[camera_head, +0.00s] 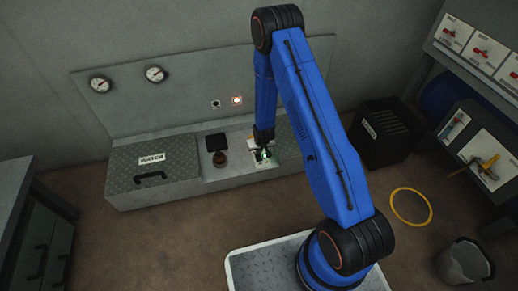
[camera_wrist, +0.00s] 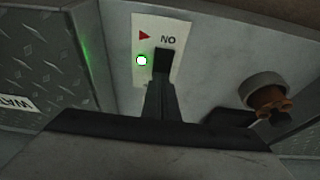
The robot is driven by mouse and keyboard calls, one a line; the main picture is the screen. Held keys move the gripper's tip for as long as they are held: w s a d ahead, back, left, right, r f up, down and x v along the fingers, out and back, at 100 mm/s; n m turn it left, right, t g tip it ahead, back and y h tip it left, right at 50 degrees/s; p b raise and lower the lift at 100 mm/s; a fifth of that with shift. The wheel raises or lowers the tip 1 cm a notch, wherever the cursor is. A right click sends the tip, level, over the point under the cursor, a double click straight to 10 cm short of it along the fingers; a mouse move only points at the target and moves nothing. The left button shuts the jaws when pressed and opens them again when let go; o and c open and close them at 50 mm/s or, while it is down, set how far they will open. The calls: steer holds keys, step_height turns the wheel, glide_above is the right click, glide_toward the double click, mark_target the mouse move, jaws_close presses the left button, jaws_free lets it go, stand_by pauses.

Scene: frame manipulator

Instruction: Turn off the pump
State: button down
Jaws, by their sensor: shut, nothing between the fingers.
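In the wrist view, a white plate (camera_wrist: 147,28) with a red triangle and upside-down lettering that seems to read ON lies on the grey panel. A green light (camera_wrist: 141,60) glows on it. A black block (camera_wrist: 162,62), seemingly the switch, stands beside the light. My gripper (camera_wrist: 159,88) is shut and empty, its fingers reaching to the block; I cannot tell whether they touch it. In the head view, my gripper (camera_head: 264,151) is low over the low bench's right part, partly covering the plate (camera_head: 269,162).
A brown knob (camera_head: 220,158) and a black square (camera_head: 217,141) are left of my gripper. The WATER box (camera_head: 180,178) is farther left. On the back panel, one indicator (camera_head: 237,100) is lit reddish. A black crate (camera_head: 385,132) stands right; a yellow ring (camera_head: 411,191) lies on the floor.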

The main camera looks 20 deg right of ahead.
steer(key=shift+w+f, duration=0.1)
steer(key=shift+f, duration=0.5)
steer(key=shift+w+f, duration=0.1)
steer(key=shift+f, duration=0.05)
steer(key=shift+s, duration=0.85)
steer(key=shift+r, duration=0.45)
steer(key=v, duration=1.3)
steer(key=shift+w, duration=0.25)
steer(key=shift+r, duration=0.2)
